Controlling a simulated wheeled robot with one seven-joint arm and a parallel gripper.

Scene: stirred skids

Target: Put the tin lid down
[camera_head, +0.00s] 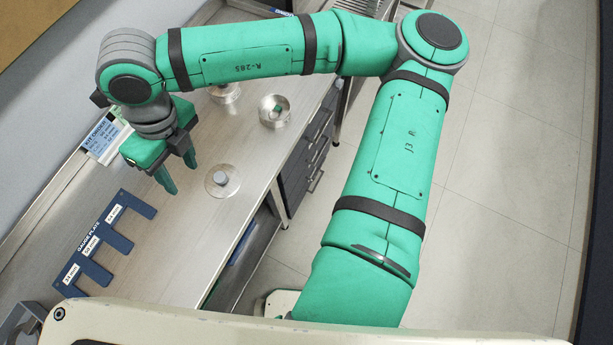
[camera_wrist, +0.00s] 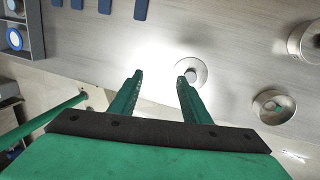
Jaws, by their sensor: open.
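The tin lid (camera_head: 222,182), a thin clear-grey disc with a raised grey knob, lies flat on the metal bench top. It also shows in the wrist view (camera_wrist: 200,69), just beyond the tip of the right-hand finger. My gripper (camera_head: 168,178) is open and empty, with its green fingers pointing down beside the lid, to its left in the head view. In the wrist view my gripper (camera_wrist: 158,76) has a wide gap between its fingers, with only bare bench between them. The lid is apart from the fingers in the head view.
A round open tin (camera_head: 274,111) with a small green item inside stands farther along the bench, with another round tin (camera_head: 225,92) near it. A dark blue slotted gauge plate (camera_head: 105,243) lies at the near left. Bare bench (camera_head: 185,240) lies between plate and lid.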

